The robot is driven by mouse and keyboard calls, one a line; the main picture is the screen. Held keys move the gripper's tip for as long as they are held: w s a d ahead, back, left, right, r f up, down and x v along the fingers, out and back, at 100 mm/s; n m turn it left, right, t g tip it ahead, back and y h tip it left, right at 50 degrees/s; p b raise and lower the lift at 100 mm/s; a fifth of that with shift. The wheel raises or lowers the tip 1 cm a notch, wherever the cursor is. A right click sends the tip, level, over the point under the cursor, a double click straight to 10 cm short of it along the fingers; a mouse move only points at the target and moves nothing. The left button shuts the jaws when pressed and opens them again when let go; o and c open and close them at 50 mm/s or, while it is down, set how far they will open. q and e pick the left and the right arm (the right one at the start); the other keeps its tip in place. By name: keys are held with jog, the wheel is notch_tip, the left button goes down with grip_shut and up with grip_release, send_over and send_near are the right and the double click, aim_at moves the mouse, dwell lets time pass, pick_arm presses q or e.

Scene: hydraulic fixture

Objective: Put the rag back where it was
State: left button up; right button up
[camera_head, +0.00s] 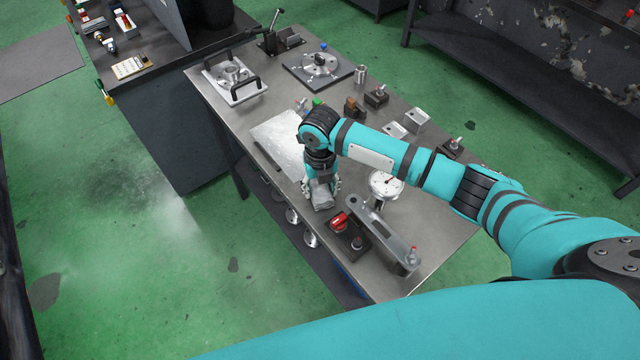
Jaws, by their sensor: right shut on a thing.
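A grey crumpled rag (321,197) is near the front edge of the metal workbench (365,265). My right gripper (321,187) points down over the rag and is shut on it. I cannot tell whether the rag touches the bench top. A pale shiny sheet (284,139) lies on the bench just behind and left of the gripper. The large teal arm shape along the bottom hides part of the floor; my left gripper does not show.
A dial gauge (386,184) stands right of the gripper. A plate with two black handles (236,80) and a round-flanged fixture (319,65) stand farther back. A dark rod (267,157) lies left.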

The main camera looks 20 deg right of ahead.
aim_at(320, 187)
jog(key=shift+f, duration=0.2)
jog(key=o, duration=1.2)
jog(key=shift+r, duration=0.1)
jog(key=shift+o, duration=0.2)
jog(key=shift+r, duration=0.15)
notch_tip(320, 187, up, 12)
jog(key=b, duration=0.2)
